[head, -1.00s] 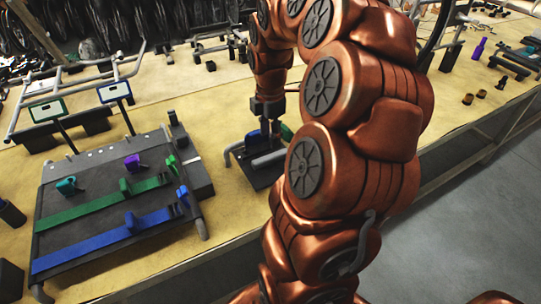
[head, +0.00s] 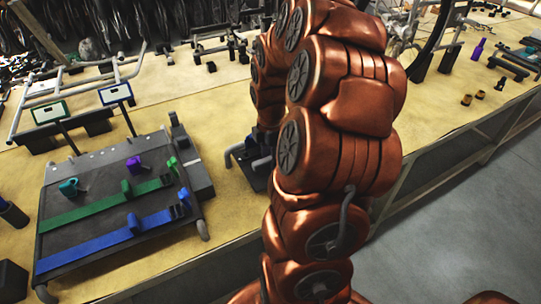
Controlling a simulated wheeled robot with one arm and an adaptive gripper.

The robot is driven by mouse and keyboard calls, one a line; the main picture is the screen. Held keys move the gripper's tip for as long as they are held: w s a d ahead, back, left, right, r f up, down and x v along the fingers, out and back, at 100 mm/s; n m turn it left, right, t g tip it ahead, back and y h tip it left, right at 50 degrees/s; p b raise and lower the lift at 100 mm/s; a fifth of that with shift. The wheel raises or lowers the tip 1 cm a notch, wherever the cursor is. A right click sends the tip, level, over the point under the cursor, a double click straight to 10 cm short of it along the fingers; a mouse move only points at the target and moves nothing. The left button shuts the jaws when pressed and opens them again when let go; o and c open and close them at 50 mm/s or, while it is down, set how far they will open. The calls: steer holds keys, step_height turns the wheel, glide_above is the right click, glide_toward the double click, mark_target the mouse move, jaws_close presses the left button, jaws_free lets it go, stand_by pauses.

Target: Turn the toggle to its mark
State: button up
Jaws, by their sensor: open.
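My gripper (head: 264,137) is a dark shape at the end of my copper arm, mostly hidden behind the arm links. It is open, low over a small dark fixture (head: 236,152) with grey bars, right of the board; I cannot tell whether it touches anything. The fixture's right side is hidden by my arm. I cannot tell which part is the toggle, and no mark can be made out. On the dark board (head: 95,185) at left are a teal knob (head: 69,187), a purple knob (head: 134,165), a green strap (head: 100,207) and a blue strap (head: 100,245).
Two small framed signs, green (head: 49,111) and blue (head: 115,94), stand behind the board. A grey tubular frame (head: 78,73) lies further back. Small brass parts (head: 467,99) and a purple bottle-shaped part (head: 479,48) stand at right. The yellow bench (head: 215,115) has bare areas around the fixture.

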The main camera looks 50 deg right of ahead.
steer(key=shift+c, duration=0.3)
jaws_close()
steer(key=m+b, duration=0.3)
steer(key=shift+f+m+b, duration=0.2)
steer(key=shift+m+b, duration=0.1)
steer(key=m+b, duration=0.3)
steer(key=m, duration=0.2)
steer(key=shift+m+b, duration=0.3)
steer(key=shift+b, duration=0.1)
steer(key=m+b, duration=0.2)
steer(key=m, duration=0.2)
steer(key=shift+r+m+b, duration=0.2)
steer(key=shift+m+b, duration=0.8)
steer(key=shift+m, duration=1.4)
